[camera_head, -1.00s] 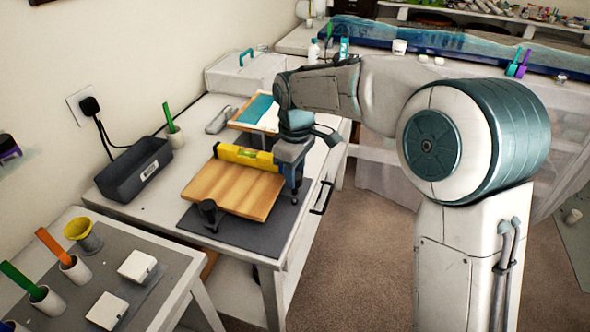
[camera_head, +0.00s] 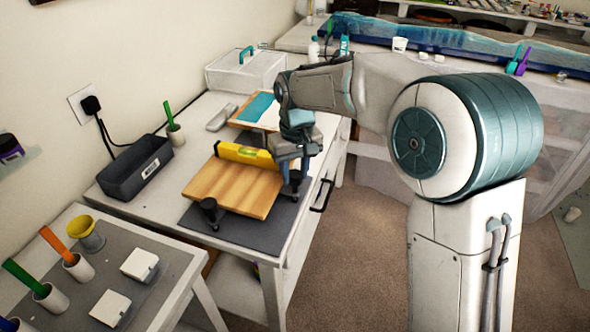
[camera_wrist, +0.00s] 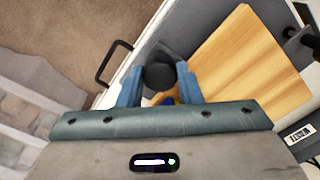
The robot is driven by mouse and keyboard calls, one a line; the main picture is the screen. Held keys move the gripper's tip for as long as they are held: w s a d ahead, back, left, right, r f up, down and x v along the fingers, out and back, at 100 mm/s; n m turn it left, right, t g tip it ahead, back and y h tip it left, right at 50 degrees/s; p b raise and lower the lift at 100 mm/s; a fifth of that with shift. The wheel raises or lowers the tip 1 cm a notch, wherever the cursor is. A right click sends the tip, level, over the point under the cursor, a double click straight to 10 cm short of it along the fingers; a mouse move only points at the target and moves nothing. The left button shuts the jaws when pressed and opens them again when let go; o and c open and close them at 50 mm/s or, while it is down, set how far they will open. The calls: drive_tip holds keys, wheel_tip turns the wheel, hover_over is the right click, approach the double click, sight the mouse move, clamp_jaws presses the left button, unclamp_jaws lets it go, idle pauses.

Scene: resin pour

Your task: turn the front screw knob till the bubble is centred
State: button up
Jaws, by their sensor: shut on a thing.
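A yellow spirit level (camera_head: 240,153) lies along the back edge of a wooden board (camera_head: 232,188); its bubble is too small to read. The board also shows in the wrist view (camera_wrist: 245,65). My gripper (camera_head: 296,182) is at the board's right edge. In the wrist view, its blue fingers (camera_wrist: 160,84) are closed on a black screw knob (camera_wrist: 160,72), one finger on each side.
The board stands on a dark mat (camera_head: 240,230) on a white table. A dark grey bin (camera_head: 135,167) is at left, and a picture panel (camera_head: 256,112) lies behind. A drawer handle (camera_head: 322,195) sticks out at the table's right side. A side table with cups (camera_head: 78,267) is front left.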

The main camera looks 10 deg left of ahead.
sight(296, 173)
drive_tip(key=shift+s+d+f, duration=0.1)
drive_tip(key=shift+f, duration=0.1)
idle(0.3)
drive_tip(key=o, duration=1)
drive_tip(key=shift+r, duration=0.2)
wheel_tip(296, 173, up, 14)
drive_tip(key=shift+f, duration=0.2)
drive_tip(key=s+d+f+m+t, duration=0.15)
drive_tip(key=s+d, duration=0.25)
drive_tip(key=d, duration=0.4)
drive_tip(key=s+d+f+m, duration=0.2)
drive_tip(key=s+d, duration=0.2)
drive_tip(key=d, duration=0.4)
drive_tip(key=s+d+f+m+t, duration=0.15)
drive_tip(key=s+d, duration=0.25)
drive_tip(key=d, duration=0.4)
drive_tip(key=s+d+f+m, duration=0.1)
drive_tip(key=s, duration=0.1)
drive_tip(key=s+d+f, duration=0.2)
drive_tip(key=s+d+f+m, duration=0.1)
drive_tip(key=s+d+f, duration=0.1)
drive_tip(key=s, duration=0.1)
drive_tip(key=shift+d+f+m, duration=0.1)
drive_tip(key=shift+f+m, duration=0.15)
drive_tip(key=shift+m, duration=0.05)
